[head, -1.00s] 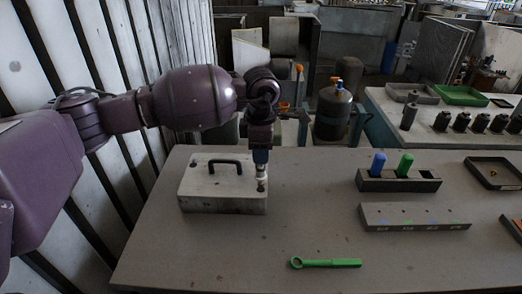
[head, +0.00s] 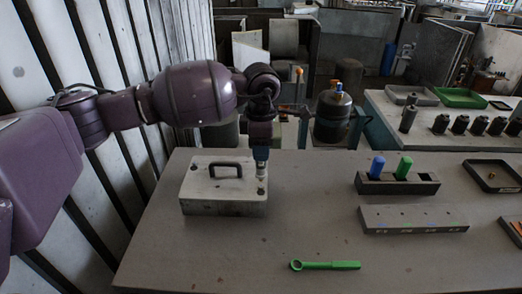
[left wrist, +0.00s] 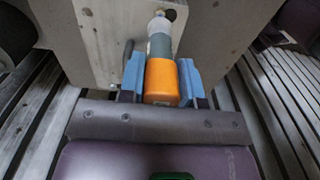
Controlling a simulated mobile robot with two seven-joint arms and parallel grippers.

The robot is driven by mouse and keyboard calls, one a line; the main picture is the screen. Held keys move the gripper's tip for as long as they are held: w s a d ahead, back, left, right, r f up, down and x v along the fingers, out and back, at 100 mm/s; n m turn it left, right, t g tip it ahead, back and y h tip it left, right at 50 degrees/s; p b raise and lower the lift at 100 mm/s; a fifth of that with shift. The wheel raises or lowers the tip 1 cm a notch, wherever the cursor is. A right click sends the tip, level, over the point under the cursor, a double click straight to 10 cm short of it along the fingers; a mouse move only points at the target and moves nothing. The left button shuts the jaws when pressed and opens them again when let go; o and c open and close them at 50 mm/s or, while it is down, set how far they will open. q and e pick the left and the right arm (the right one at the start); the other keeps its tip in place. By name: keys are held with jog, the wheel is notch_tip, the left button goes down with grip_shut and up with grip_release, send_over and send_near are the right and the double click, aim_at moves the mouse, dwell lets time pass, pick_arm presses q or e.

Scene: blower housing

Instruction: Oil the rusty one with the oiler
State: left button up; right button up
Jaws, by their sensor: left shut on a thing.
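The blower housing (head: 222,190) is a pale box with a black handle (head: 226,166), standing on the left of the table. My left gripper (head: 261,146) is above its right side, shut on the oiler. In the left wrist view the oiler (left wrist: 162,80) has an orange body, a grey-blue collar and a pale tip between the blue fingers (left wrist: 160,82). The oiler (head: 261,157) points down near the housing's back right corner. A small bolt head (head: 261,191) shows at the front right corner. Rust on single bolts is too small to tell. My right gripper is out of view.
A green ring wrench (head: 325,265) lies at the table's front. A dark holder (head: 422,184) with a blue and a green handle stands right of centre, behind a grey block (head: 413,220) with holes. A dark tray (head: 503,187) lies at right. The table's middle is clear.

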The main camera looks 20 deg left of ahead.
pick_arm(q)
jog(key=shift+r+p, duration=0.45)
jog(key=shift+r, duration=1.3)
jog(key=shift+r+p, duration=0.5)
jog(key=shift+r, duration=0.25)
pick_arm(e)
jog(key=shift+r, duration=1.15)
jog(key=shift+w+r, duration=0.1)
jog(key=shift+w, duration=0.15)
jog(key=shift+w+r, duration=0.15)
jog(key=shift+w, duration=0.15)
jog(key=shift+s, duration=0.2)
